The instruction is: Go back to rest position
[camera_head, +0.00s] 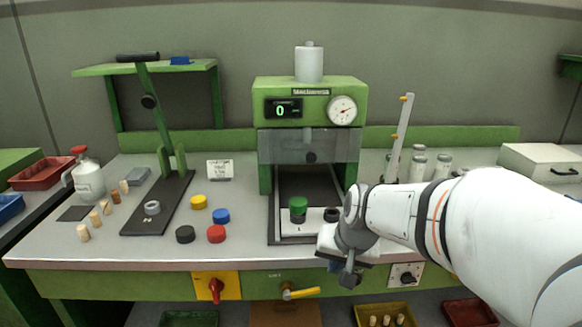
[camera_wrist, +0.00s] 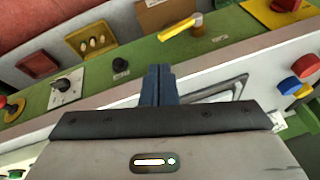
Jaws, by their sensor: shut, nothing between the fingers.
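My gripper (camera_head: 348,276) hangs at the front edge of the bench, just right of the green press, with my white arm reaching in from the right. In the wrist view, my gripper (camera_wrist: 159,84) shows its two dark fingers together with nothing between them. The fingers point toward the green front panel of the bench. The green press (camera_head: 311,95) stands behind my gripper, its display reading 0. A green-capped piece (camera_head: 298,209) sits on the white plate at the press's front. My wrist hides part of that plate's right side.
Several corks (camera_head: 104,207) stand at the left of the bench near a red-capped bottle (camera_head: 89,182). A lever tool (camera_head: 160,200) and coloured caps (camera_head: 216,234) lie left of the press. A yellow-handled valve (camera_head: 300,293) and black knob (camera_head: 404,277) project from the front panel.

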